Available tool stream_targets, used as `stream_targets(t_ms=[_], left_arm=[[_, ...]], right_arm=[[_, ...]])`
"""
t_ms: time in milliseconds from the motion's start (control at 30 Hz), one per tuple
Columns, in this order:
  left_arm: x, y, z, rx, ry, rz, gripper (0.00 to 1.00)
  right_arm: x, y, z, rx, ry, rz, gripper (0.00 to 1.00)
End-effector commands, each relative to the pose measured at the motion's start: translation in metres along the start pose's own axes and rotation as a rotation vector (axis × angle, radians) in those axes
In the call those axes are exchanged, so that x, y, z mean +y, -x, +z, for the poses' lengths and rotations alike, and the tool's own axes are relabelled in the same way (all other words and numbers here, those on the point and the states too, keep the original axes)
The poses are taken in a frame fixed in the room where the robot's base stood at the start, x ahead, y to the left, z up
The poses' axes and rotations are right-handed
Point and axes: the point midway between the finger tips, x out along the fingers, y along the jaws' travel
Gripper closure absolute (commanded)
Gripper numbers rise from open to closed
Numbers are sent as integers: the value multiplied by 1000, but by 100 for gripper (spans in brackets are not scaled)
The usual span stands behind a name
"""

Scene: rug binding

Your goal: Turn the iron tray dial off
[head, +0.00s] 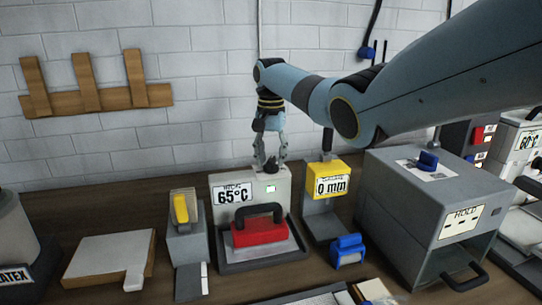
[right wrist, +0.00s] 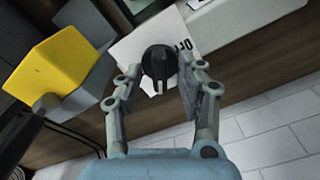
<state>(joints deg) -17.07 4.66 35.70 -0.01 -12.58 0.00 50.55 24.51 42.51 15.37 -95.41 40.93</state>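The iron tray is a grey unit with a back box (head: 283,186) that reads 65°C and has a lit green light. A red iron (head: 259,232) with a dark handle stands on its dark tray (head: 232,266). A black dial (right wrist: 158,62) sits on a white label plate on top of the box; partly hidden lettering shows beside it. My right gripper (head: 271,160) points down over the dial. In the right wrist view its open fingers (right wrist: 160,75) straddle the dial, one on each side; I cannot tell whether they touch it. My left gripper is not in view.
A yellow-topped 0 mm device (head: 328,182) stands just right of the box, and a large grey HOLD machine (head: 412,215) farther right. A grey unit with a yellow handle (head: 181,209) is on the left. A brick wall (head: 205,90) is behind.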

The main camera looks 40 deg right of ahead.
Motion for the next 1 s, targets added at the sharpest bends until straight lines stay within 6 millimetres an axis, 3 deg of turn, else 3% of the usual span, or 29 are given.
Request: stream_targets(t_ms=[33,333,733,1000], left_arm=[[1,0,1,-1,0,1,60],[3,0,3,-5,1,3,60],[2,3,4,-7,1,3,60],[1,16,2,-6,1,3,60]], right_arm=[[0,0,0,0,0,0,63],[0,0,0,0,-1,0,100],[0,1,0,0,34,0,100],[0,3,0,-1,190,0,100]])
